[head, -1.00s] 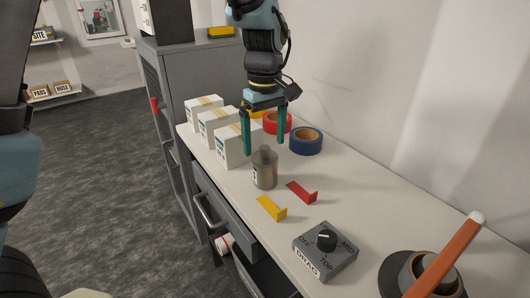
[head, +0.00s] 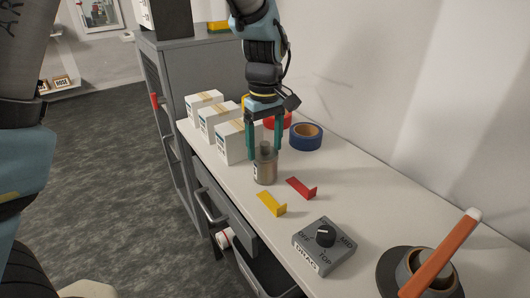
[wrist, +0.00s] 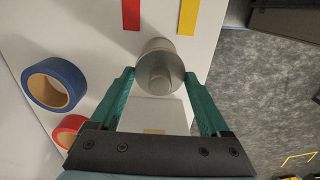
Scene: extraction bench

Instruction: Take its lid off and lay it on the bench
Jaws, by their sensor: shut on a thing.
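A small grey-brown metal can (head: 265,171) stands upright on the white bench (head: 345,205). Its round lid (wrist: 158,72) has a raised knob in the middle, seen from above in the wrist view. My gripper (head: 265,156) points straight down over the can. Its two green fingers are on opposite sides of the lid, shut on it. The wrist view shows my gripper (wrist: 160,76) with one fingertip at each side of the lid. The lid still sits on the can.
White boxes (head: 232,140) stand behind the can; blue tape (head: 306,137) and red tape (head: 278,120) lie behind right. Yellow (head: 271,203) and red (head: 301,188) brackets lie in front. A grey dial box (head: 324,245) is nearer. Bare bench lies along the right.

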